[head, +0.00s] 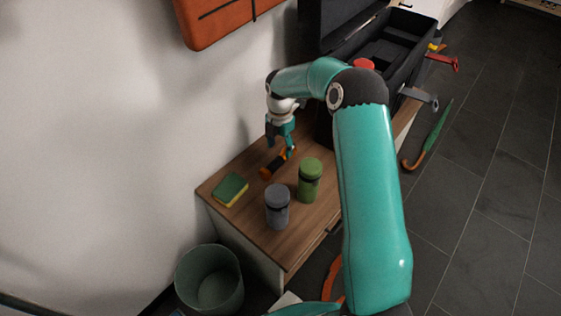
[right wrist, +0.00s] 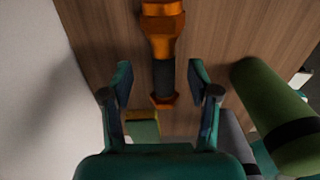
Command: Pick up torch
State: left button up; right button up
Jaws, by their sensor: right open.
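The torch (head: 267,172) is orange with a dark grip and lies on the wooden tabletop (head: 240,170). It also shows in the right wrist view (right wrist: 162,40), running lengthwise down the picture. My right gripper (head: 281,143) is over the torch and partly hides it in the head view. In the right wrist view the right gripper (right wrist: 160,70) is open, with one finger on each side of the torch's dark middle. Gaps show between both fingers and the torch. My left gripper is not in view.
A green canister (head: 311,180) and a grey canister (head: 277,207) stand at the torch's right and front. A green and yellow sponge (head: 230,189) lies to its left. A black toolbox (head: 400,50) stands behind. A bin (head: 209,280) is on the floor.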

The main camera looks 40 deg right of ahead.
aim_at(281, 156)
jog(key=f+b, duration=0.2)
jog(key=f, duration=0.3)
jog(key=shift+s+f, duration=0.15)
jog(key=shift+s, duration=0.05)
grip_shut()
